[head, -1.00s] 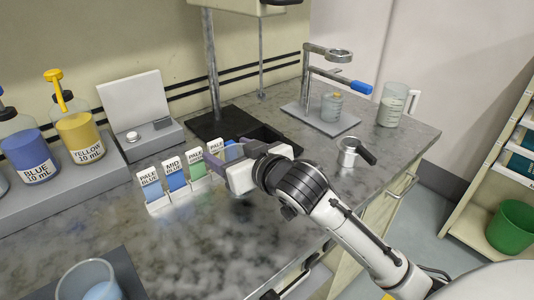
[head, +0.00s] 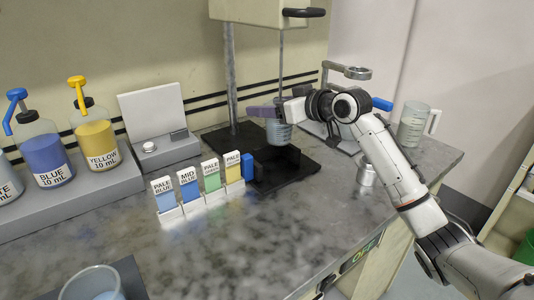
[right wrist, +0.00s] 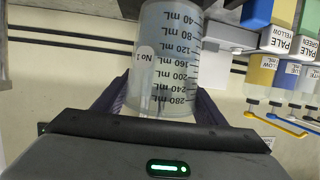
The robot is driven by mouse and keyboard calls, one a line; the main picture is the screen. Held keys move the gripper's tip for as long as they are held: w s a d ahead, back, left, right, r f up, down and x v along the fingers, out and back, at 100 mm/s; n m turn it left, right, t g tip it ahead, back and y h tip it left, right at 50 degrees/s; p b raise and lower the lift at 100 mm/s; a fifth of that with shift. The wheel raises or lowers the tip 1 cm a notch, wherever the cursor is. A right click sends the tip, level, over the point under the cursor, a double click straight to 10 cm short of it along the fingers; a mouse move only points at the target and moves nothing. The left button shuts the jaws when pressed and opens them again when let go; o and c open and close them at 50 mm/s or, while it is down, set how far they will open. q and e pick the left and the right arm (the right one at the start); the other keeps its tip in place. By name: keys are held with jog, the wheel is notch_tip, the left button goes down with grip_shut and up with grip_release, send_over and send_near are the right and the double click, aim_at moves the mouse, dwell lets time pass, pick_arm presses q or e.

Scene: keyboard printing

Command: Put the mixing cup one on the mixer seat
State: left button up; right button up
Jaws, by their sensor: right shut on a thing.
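The mixing cup one (right wrist: 168,65) is a clear cup with a volume scale and a "No 1" label in the right wrist view. In the head view the cup (head: 279,133) hangs below my right gripper (head: 266,111). The gripper's purple fingers are shut around it. The mixer seat (head: 296,181) is a black recessed base with raised edges on the bench. The cup is held above and toward the back of this seat, near the thin mixer shaft (head: 281,75). My left gripper is not in view.
Colour cards stand in a row left of the seat, the nearest a pale yellow one (head: 234,167). A metal cup (head: 367,175) and a glass beaker (head: 413,123) stand at the right. Another cup (head: 92,284) is at the lower left.

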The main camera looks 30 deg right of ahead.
aim_at(289, 136)
notch_tip(289, 136, down, 8)
jog(key=shift+r, duration=0.1)
dwell(0.4)
jog(key=o, duration=1.2)
jog(key=shift+f, duration=0.2)
jog(key=shift+r, duration=0.2)
jog(key=v, duration=1)
jog(key=shift+s+b, duration=0.3)
jog(key=shift+b, duration=0.1)
jog(key=shift+s+d+r, duration=0.15)
jog(key=shift+s+r, duration=0.1)
jog(key=shift+s, duration=0.4)
